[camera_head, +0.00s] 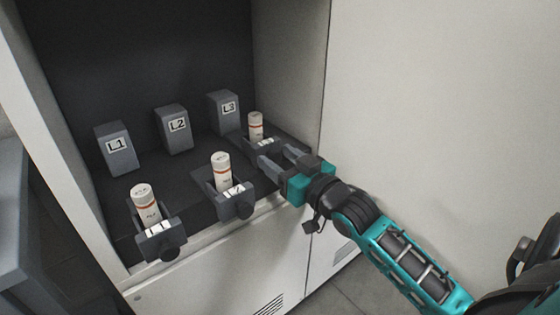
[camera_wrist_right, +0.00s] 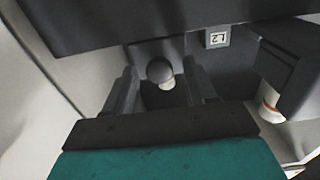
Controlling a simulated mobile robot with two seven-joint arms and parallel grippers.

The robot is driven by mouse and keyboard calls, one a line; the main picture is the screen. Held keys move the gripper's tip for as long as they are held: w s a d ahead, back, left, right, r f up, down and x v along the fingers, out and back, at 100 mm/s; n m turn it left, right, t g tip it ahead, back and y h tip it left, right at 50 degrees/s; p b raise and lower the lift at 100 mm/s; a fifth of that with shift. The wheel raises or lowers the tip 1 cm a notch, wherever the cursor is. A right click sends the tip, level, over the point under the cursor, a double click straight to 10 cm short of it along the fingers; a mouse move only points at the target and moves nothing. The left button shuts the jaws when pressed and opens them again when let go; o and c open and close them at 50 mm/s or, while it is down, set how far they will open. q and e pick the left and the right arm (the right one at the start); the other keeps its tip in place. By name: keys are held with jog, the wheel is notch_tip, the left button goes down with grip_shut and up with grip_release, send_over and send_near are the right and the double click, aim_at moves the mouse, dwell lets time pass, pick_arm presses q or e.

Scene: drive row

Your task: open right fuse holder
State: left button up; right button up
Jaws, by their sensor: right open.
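The right fuse holder (camera_head: 265,143) is a grey drawer-like holder in the cabinet, in front of the block marked L3 (camera_head: 223,105). An upright white fuse with a red band (camera_head: 256,126) stands in it. It sits further back than the other two holders. My right gripper (camera_head: 267,156) is open at its front and hides its knob in the head view. In the right wrist view, the round dark knob (camera_wrist_right: 160,70) shows between the two spread fingers of the gripper (camera_wrist_right: 165,78); I cannot tell whether they touch it. My left gripper is not in view.
The middle holder (camera_head: 235,200) and left holder (camera_head: 160,240) stick out at the front, each with an upright fuse. Blocks L2 (camera_head: 174,129) and L1 (camera_head: 116,149) stand behind. The cabinet's side wall (camera_head: 290,70) is close to the right of the right holder.

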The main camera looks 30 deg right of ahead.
jog(key=shift+w, duration=0.1)
jog(key=shift+c, duration=0.2)
grip_shut()
dwell(0.4)
